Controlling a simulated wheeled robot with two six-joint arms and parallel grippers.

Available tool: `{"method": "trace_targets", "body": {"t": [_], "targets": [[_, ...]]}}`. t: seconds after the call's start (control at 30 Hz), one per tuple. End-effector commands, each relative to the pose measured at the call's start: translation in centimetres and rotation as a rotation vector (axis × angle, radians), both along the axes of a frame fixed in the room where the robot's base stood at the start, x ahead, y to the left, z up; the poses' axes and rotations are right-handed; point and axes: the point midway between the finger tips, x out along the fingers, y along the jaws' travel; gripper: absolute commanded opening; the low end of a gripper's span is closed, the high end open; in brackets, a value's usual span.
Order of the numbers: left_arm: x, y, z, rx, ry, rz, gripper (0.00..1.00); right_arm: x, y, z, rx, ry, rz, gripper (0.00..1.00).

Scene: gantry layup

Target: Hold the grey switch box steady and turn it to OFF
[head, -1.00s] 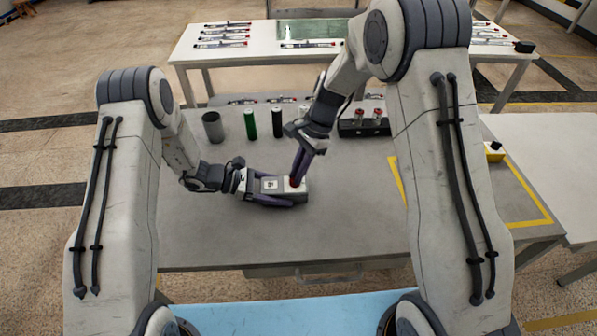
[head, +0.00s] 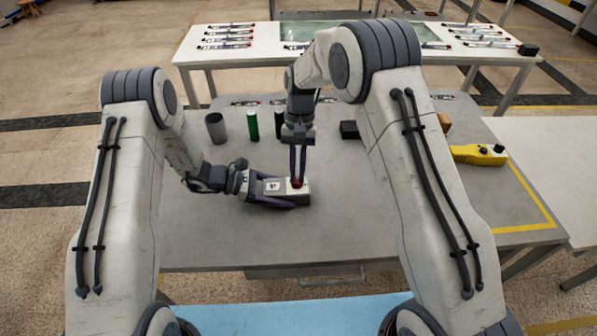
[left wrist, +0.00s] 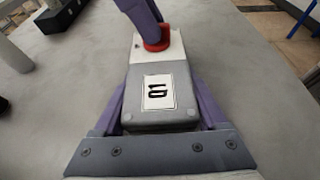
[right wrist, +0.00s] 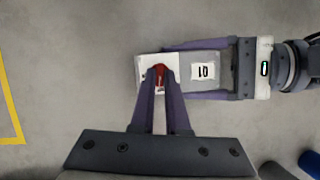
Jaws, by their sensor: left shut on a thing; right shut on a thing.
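The grey switch box (head: 271,187) lies on the grey table, with a white end and a white label that shows in the left wrist view (left wrist: 159,92). A red knob (left wrist: 157,41) sits on its white end. My left gripper (head: 264,190) is shut on the box, one purple finger along each long side. My right gripper (right wrist: 160,82) comes down from above and is shut on the red knob (right wrist: 160,73), which its fingers partly hide. The knob's pointer and any ON or OFF marks cannot be read.
A grey cup (head: 215,128), a green cylinder (head: 252,125) and a dark cylinder (head: 279,124) stand behind the box. A black block (head: 349,129) is behind my right arm. A yellow device (head: 479,154) lies at the right. The table in front of the box is clear.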

Motion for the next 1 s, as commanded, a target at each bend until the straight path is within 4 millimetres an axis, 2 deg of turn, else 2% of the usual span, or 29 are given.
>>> {"method": "trace_targets", "body": {"t": [0.37,0.9,0.93,1.0], "targets": [[0.05,0.04,-0.04,0.002,0.001,0.003,0.01,-0.02,0.14,0.07,-0.001,0.001,0.156,0.00],[0.06,0.05,-0.05,0.002,0.000,0.002,0.01,-0.04,0.12,0.07,-0.001,0.002,0.179,0.00],[0.06,0.05,-0.05,0.002,0.000,0.002,0.01,-0.04,0.12,0.07,-0.001,0.002,0.179,0.20],[0.06,0.05,-0.05,0.002,0.000,0.002,0.01,-0.03,0.12,0.06,-0.001,0.002,0.178,0.44]]}}
